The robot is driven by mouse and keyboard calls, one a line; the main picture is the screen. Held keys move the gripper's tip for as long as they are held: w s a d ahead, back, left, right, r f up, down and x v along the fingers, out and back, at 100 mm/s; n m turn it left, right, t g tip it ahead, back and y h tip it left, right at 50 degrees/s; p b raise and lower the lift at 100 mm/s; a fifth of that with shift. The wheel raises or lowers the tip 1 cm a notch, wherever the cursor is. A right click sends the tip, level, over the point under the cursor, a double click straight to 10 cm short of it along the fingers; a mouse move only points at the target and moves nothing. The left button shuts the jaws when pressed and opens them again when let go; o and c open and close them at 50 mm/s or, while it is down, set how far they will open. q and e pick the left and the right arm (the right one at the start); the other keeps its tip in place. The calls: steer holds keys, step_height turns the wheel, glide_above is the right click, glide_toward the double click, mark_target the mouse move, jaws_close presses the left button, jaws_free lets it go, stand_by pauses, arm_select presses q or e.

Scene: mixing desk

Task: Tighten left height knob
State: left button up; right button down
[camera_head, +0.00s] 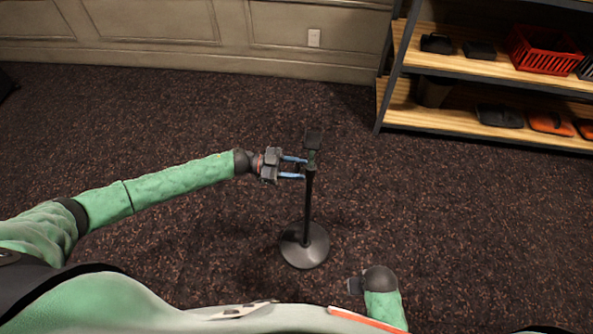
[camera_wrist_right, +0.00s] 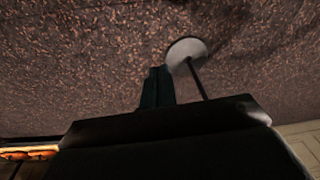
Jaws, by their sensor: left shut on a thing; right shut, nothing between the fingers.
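A black stand with a round base (camera_head: 304,245) and a thin upright pole (camera_head: 308,205) stands on the carpet in front of me. A dark flat head piece (camera_head: 313,139) tops it. My left gripper (camera_head: 303,168) comes in from the left at the top of the pole, its blue fingers shut on a small part there. That part, likely the height knob, is too small and covered to make out. My right gripper (camera_wrist_right: 157,88) is shut and empty, low at the right in the head view. The stand's base (camera_wrist_right: 186,50) and pole also show in the right wrist view.
A shelf (camera_head: 480,115) with wooden boards stands at the back right, holding a red basket (camera_head: 545,50) and several dark and orange items. A panelled wall (camera_head: 200,50) runs along the back. The carpet (camera_head: 440,220) around the stand is clear.

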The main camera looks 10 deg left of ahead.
arm_select(q)
steer(key=shift+m, duration=0.4)
arm_select(e)
step_height(320, 180, up, 2)
steer(key=shift+r, duration=0.2)
arm_select(q)
steer(key=o, duration=1)
arm_select(e)
steer(key=shift+w, duration=0.1)
arm_select(q)
steer(key=a+b, duration=0.2)
steer(key=a, duration=0.6)
steer(key=shift+b, duration=0.4)
arm_select(e)
step_height(320, 180, up, 11)
steer(key=s, duration=0.1)
steer(key=shift+s+f, duration=0.15)
steer(key=shift+s, duration=0.1)
